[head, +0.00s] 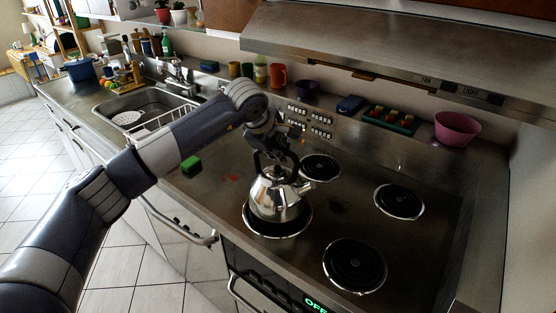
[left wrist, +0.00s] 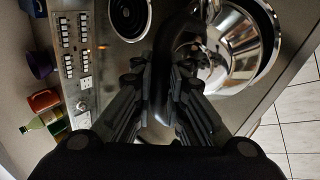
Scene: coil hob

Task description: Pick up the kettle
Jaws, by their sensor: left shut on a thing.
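The kettle (head: 276,199) is shiny metal with a dark handle. It stands upright on or just over the front left coil burner (head: 274,233) in the head view; I cannot tell whether its base touches the coil. My left gripper (head: 273,152) reaches down from above at the kettle's handle. In the left wrist view the two fingers of my left gripper (left wrist: 160,88) are closed around the dark handle (left wrist: 166,62), with the kettle's metal body (left wrist: 232,42) to the right. My right gripper is in neither view.
Coil burners lie behind (head: 320,168), to the right (head: 399,201) and at front right (head: 355,266). A green block (head: 191,165) sits on the counter left of the kettle. A steel hood (head: 390,60) overhangs the back. A pink bowl (head: 457,128) stands at back right.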

